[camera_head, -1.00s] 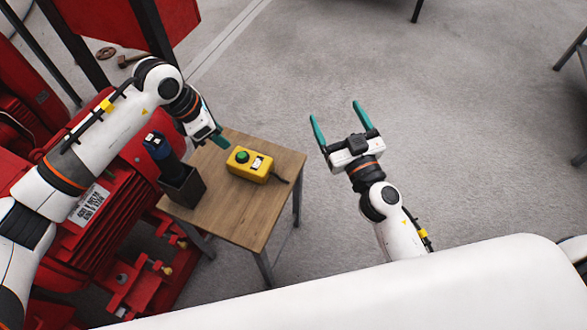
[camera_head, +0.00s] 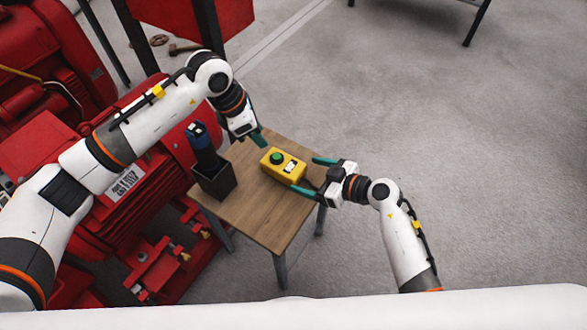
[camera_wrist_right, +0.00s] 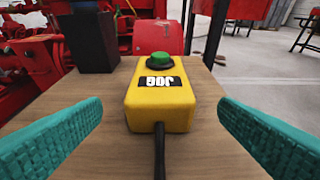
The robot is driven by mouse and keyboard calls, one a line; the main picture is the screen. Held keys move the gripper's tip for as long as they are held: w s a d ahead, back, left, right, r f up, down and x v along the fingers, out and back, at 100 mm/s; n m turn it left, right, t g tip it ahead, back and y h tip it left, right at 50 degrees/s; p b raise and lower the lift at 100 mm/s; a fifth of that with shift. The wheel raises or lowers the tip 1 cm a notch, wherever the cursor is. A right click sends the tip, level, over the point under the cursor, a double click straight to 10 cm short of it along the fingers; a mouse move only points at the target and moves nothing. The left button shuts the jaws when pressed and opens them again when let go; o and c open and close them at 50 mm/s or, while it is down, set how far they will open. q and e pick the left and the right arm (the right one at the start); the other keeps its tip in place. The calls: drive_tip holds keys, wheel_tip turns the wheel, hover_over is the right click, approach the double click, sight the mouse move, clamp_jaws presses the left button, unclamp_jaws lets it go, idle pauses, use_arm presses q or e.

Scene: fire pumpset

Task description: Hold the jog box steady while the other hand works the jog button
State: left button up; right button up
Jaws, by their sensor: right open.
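The yellow jog box (camera_head: 285,166) lies on the small wooden table (camera_head: 262,207), its green button (camera_head: 276,158) on top. In the right wrist view the jog box (camera_wrist_right: 160,95) shows its JOG label, the green button (camera_wrist_right: 159,59) at its far end and a black cable at its near end. My right gripper (camera_head: 308,175) is open at the cable end, its teal fingers on either side with gaps to the box. My left gripper (camera_head: 257,139) hangs above the table's back edge, beyond the button end; its finger opening cannot be made out.
A dark holder (camera_head: 215,184) with a blue-topped tool stands on the table's left side. Red pump machinery (camera_head: 130,190) fills the left. The floor (camera_head: 440,120) on the right is open, with another table's legs at the top right.

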sight(287, 169)
drive_tip(key=x, duration=0.8)
drive_tip(key=shift+r, duration=0.1)
drive_tip(key=c, duration=1.2)
drive_tip(key=shift+c, duration=0.2)
use_arm(q)
clamp_jaws()
idle(0.9)
